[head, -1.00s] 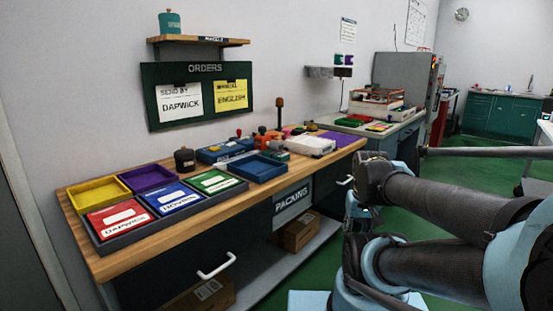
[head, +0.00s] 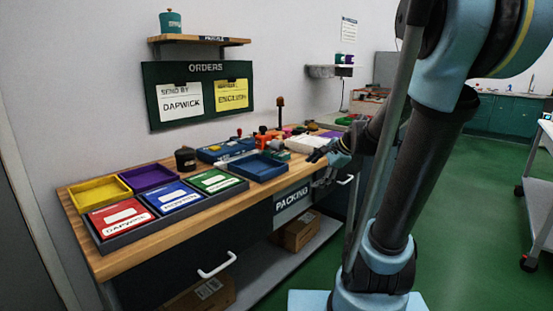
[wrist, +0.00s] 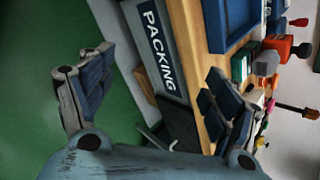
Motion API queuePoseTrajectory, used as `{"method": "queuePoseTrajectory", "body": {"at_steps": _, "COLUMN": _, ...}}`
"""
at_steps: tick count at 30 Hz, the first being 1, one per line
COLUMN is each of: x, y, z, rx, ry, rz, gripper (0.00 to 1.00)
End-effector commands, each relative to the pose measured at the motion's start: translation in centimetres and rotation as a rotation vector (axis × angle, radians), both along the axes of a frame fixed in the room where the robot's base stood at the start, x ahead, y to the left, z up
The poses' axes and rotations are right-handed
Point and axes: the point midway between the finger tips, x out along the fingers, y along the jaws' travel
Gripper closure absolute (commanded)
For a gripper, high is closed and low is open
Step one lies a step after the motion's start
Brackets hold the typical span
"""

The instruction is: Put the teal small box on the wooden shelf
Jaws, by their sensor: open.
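A small teal box (head: 283,155) lies on the wooden workbench, right of the blue open tray. In the wrist view a small teal-green box (wrist: 239,68), which seems to be the same one, stands near the bench edge just beyond one finger. The wooden shelf (head: 185,39) is on the wall at upper left, with a teal canister (head: 170,22) on its left end. My gripper (head: 322,156) is at the bench's front edge, right of the teal box. In the wrist view my gripper (wrist: 155,95) has its fingers wide apart and nothing between them.
The blue tray (head: 258,167), a white box (head: 312,144) and several stamps and tools crowd the bench around the teal box. A rack of coloured bins (head: 150,196) fills the left end. A green order board (head: 200,94) hangs below the shelf. The shelf's right part is clear.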

Motion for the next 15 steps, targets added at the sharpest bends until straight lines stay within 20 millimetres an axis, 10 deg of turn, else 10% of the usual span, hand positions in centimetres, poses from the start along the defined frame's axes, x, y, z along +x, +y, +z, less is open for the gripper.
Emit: {"method": "queuePoseTrajectory", "body": {"at_steps": 15, "x": 15.7, "y": 2.3, "z": 3.4, "rx": 0.668, "ry": 0.310, "rz": -0.510, "gripper": 0.18}}
